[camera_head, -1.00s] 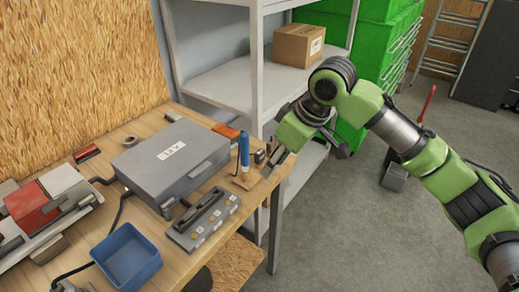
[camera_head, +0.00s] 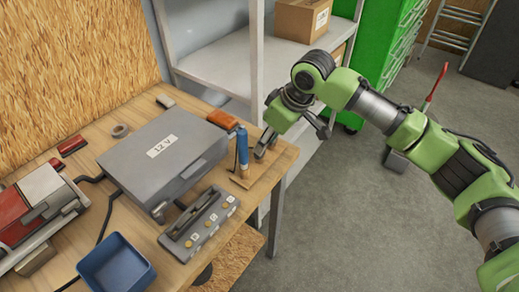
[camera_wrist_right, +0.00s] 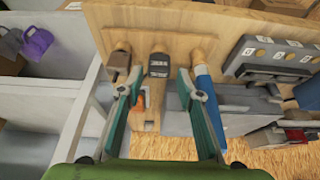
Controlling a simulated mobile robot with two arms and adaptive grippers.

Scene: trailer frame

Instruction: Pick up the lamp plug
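A small black block-like piece (camera_wrist_right: 158,65), which may be the lamp plug, sits on the wooden bench (camera_wrist_right: 200,18) in the right wrist view. It lies ahead of and between the spread fingers of my right gripper (camera_wrist_right: 167,100), apart from both. The gripper is open and empty. In the head view my right gripper (camera_head: 266,146) is low at the bench's right corner, beside a blue-handled tool (camera_head: 242,152), and largely hides the small dark pieces there. My left gripper is in neither view.
The blue-handled tool (camera_wrist_right: 204,88) stands close to the right finger. A dark brown-grey piece (camera_wrist_right: 120,62) is near the left finger. A grey switch panel (camera_head: 200,222), a grey case (camera_head: 163,155) and a blue bin (camera_head: 116,265) occupy the bench. A grey shelf (camera_head: 225,70) stands behind.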

